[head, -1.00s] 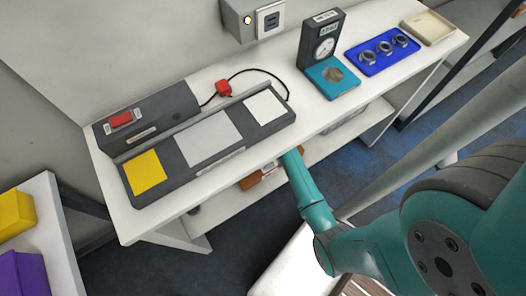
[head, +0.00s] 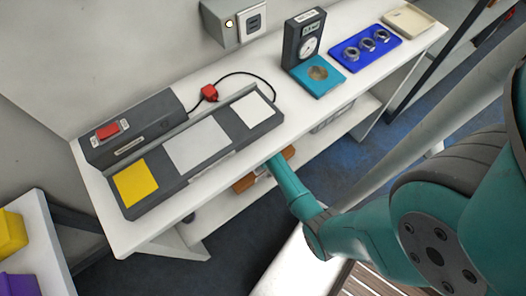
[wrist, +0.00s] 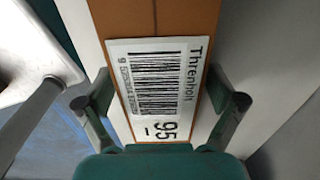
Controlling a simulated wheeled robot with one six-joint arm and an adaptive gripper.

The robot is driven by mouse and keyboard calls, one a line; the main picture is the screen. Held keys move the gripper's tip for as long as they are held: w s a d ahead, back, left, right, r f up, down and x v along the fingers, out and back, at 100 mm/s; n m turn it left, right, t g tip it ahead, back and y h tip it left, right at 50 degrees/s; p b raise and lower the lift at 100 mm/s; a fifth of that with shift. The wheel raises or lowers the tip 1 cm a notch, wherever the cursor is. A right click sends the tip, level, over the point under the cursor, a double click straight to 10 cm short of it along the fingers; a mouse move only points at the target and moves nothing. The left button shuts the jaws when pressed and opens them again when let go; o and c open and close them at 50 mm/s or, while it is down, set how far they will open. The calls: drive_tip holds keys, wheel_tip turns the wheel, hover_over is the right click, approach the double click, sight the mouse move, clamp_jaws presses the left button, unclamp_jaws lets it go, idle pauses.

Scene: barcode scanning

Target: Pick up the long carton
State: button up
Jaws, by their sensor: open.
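The long carton is orange-brown with a white barcode label reading "Threnholt" and "95"; it fills the middle of the wrist view (wrist: 172,20). In the head view an orange-brown piece, apparently this carton (head: 246,183), shows on the lower shelf under the bench, partly covered by my arm. My gripper (wrist: 160,102) is open, with one finger on each side of the carton's labelled face. I cannot tell whether either finger touches it. In the head view the gripper itself is hidden at the bench edge.
The white bench top (head: 300,118) overhangs the lower shelf. On it are a grey scanning station with a yellow pad (head: 136,183), a dial gauge (head: 306,45), a blue tray of rings (head: 350,58) and a beige tray (head: 408,20). Yellow and purple bins (head: 10,232) stand at left.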

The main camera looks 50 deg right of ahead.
drive_tip(key=shift+f, duration=0.2)
clamp_jaws()
drive_tip(key=shift+r, duration=0.1)
wheel_tip(320, 180, up, 10)
idle(0.8)
